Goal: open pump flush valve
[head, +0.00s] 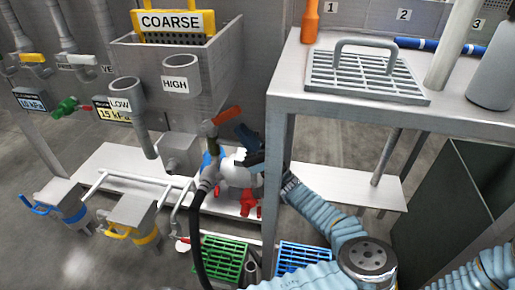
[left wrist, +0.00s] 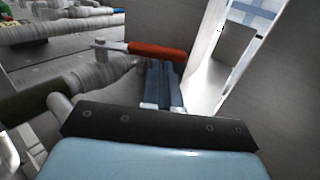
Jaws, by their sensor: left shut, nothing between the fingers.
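A valve with an orange-red lever handle (head: 228,116) stands above the pale rounded pump body (head: 238,170). In the left wrist view the handle (left wrist: 157,50) lies crosswise, with its grey stem at the left end. My left gripper (head: 243,134) is shut and empty, just right of and below the handle in the head view. In the left wrist view its fingers (left wrist: 163,82) point at the handle's underside, and I cannot tell whether they touch it. The gripper and wrist hide part of the pump. My right gripper is out of view.
A steel table (head: 290,110) with a leg stands close right of my left gripper and holds a grate (head: 365,78). A black hose (head: 197,235) hangs below the valve. A basin (head: 190,70) is behind left.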

